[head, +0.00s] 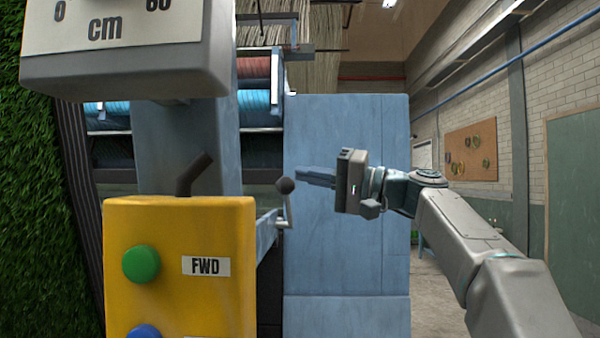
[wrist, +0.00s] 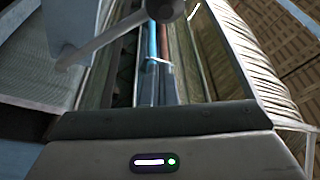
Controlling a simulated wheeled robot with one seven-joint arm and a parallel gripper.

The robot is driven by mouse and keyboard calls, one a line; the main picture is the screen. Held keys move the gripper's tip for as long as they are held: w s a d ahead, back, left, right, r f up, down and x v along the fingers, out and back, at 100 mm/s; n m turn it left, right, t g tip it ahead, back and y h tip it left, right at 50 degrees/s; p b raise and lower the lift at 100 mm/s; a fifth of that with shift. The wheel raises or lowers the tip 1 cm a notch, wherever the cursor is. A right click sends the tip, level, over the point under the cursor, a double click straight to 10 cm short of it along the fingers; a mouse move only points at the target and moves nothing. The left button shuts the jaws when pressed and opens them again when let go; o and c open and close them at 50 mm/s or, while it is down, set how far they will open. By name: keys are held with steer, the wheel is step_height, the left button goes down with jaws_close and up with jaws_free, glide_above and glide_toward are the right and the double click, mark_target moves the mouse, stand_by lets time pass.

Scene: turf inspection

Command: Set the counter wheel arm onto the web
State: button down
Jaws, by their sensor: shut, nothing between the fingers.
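The counter wheel arm appears to be the short metal lever with a dark ball knob (head: 285,186), beside the blue machine frame in the head view. The knob and its rod also show at the top of the wrist view (wrist: 166,8), with the rod running down to the left. The wheel itself cannot be made out. Green turf (head: 45,200), likely the web, hangs at the far left. My gripper (head: 303,176) is shut and empty, pointing left, just right of the knob; a small gap seems to separate them.
A yellow control box (head: 178,275) with a green button and FWD label stands in front. A grey gauge marked cm (head: 125,65) overhangs it. A blue panel (head: 345,260) is behind my gripper. Open floor (head: 440,290) lies at right.

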steer(key=b+v, duration=0.1)
steer(key=v, duration=0.7)
steer(key=shift+s+d, duration=0.2)
steer(key=shift+s, duration=0.05)
steer(key=s+a+f+m+h+p, duration=0.15)
steer(key=f+h, duration=0.35)
steer(key=f, duration=0.6)
steer(key=s+a+f+m+h+p, duration=0.1)
steer(key=s+a+f+m+h, duration=0.2)
steer(key=f, duration=0.7)
steer(key=s+d+f+n+g+h+p, duration=0.1)
steer(key=s+d+f+h, duration=0.4)
steer(key=s+f, duration=0.5)
steer(key=s+d+f+n+g+h+p, duration=0.1)
steer(key=s+d+f+h, duration=0.4)
steer(key=s+f, duration=0.5)
step_height(320, 180, down, 4)
steer(key=shift+s+d+f+g+h+p, duration=0.15)
steer(key=shift+s+d+g+h+p, duration=0.2)
steer(key=shift+g+p, duration=0.35)
